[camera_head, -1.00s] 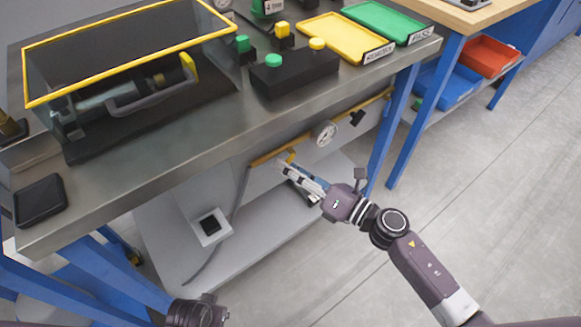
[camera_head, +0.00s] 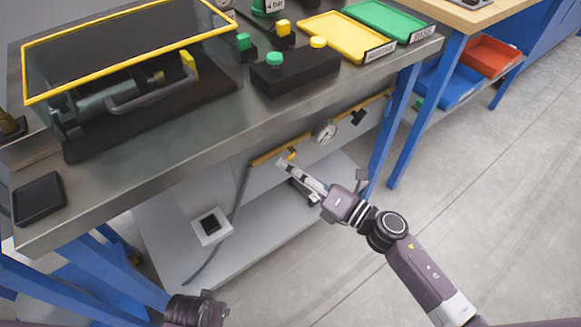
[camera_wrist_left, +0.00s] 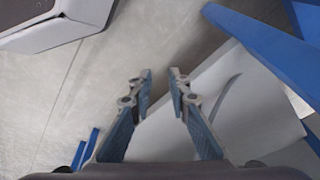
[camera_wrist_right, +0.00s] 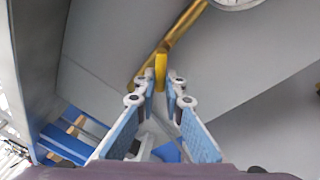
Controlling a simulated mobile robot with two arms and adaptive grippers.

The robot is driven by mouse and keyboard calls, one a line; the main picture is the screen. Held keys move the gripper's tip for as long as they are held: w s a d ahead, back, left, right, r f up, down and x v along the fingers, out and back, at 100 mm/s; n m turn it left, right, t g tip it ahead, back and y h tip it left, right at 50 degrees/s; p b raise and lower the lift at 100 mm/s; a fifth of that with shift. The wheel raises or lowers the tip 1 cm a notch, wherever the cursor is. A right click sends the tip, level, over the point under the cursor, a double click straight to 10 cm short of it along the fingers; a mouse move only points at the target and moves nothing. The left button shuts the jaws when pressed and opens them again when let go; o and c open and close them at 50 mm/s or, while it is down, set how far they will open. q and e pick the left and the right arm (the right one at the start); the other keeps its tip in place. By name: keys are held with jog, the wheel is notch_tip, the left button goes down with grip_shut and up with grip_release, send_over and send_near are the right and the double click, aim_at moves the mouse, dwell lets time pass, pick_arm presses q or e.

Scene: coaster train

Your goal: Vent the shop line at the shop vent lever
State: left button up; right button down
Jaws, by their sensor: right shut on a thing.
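The shop vent lever (camera_wrist_right: 161,68) is a small yellow handle on the yellow pipe (camera_wrist_right: 181,27) under the bench. In the head view the lever (camera_head: 291,156) shows just past my right fingertips. My right gripper (camera_head: 282,163) reaches in under the bench front. In the right wrist view its fingertips (camera_wrist_right: 161,76) are shut on the lever, one on each side. The fingers hide the lever's lower part. My left gripper (camera_wrist_left: 161,74) is open and empty, with its fingertips a short gap apart above the floor.
A round gauge (camera_head: 325,131) and a black fitting (camera_head: 357,118) sit along the pipe. Blue legs (camera_head: 391,135) stand to the right. The grey floor (camera_head: 480,200) at right is clear.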

jog(key=m, duration=0.2)
jog(key=r+m+t, duration=0.1)
jog(key=m, duration=0.3)
jog(key=shift+s+a+r+t, duration=0.2)
jog(key=shift+a+t, duration=0.05)
jog(key=shift+t, duration=0.15)
jog(key=shift+r+m, duration=0.1)
jog(key=shift+m, duration=0.4)
pick_arm(q)
jog(key=shift+s+a+f, duration=0.1)
jog(key=shift+s+f, duration=0.1)
jog(key=shift+f, duration=0.05)
pick_arm(e)
jog(key=shift+r+t, duration=0.1)
jog(key=shift+t, duration=0.2)
pick_arm(q)
jog(key=shift+w+r, duration=0.1)
jog(key=shift+w, duration=0.2)
pick_arm(e)
jog(key=shift+m, duration=0.4)
